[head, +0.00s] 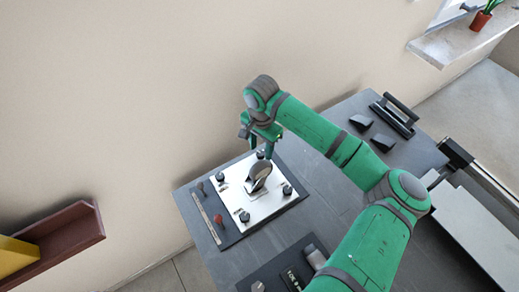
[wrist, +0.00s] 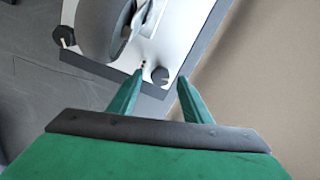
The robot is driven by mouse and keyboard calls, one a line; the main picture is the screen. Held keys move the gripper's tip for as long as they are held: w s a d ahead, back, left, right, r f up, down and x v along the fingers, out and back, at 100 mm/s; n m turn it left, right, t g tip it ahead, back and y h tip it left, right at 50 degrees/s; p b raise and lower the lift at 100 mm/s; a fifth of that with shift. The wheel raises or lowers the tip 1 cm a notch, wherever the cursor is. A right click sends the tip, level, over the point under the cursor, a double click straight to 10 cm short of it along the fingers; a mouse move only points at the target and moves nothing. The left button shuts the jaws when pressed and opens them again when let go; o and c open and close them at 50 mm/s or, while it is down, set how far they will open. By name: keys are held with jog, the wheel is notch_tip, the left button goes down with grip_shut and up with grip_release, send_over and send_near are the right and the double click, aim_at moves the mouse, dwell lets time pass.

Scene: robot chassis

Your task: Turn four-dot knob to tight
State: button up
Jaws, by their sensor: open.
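A white panel (head: 236,202) on a dark base carries several small dark knobs near its corners. One dark knob (wrist: 160,75) lies just beyond and between my fingertips in the wrist view. Small dark dots are marked on the panel beside it, too small to count surely. In the head view, the knob at the panel's back edge (head: 260,154) is beside my gripper (head: 267,148). My gripper also shows in the wrist view (wrist: 160,78), with its fingers apart and empty. I cannot tell whether the fingers touch the knob.
A large dark handle (head: 259,176) stands up mid-panel, close to my gripper. Other knobs sit at the left (head: 222,179), front (head: 244,216) and right (head: 287,190). The wall (head: 150,120) rises close behind.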

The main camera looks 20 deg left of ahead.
jog(key=shift+f, duration=0.6)
jog(key=c, duration=1.1)
